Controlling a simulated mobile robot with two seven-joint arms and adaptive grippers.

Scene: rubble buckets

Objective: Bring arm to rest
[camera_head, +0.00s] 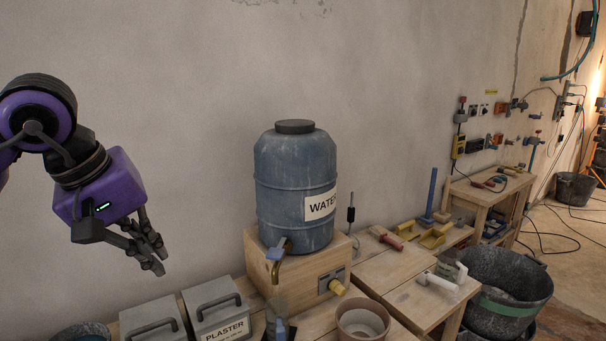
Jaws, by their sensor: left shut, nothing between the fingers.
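My left arm comes in from the left, purple and black. Its gripper (155,262) hangs in the air above the grey boxes, in front of the bare wall. Its dark fingers point down and to the right. They are shut, with nothing held, and touch nothing. My right gripper is out of the picture.
A blue water barrel (296,190) stands on a wooden box (315,278) right of my gripper. Grey lidded boxes (216,306) stand below it. A pot (361,322), wooden tables (421,298) with tools and dark buckets (505,285) are further right. The upper wall area is free.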

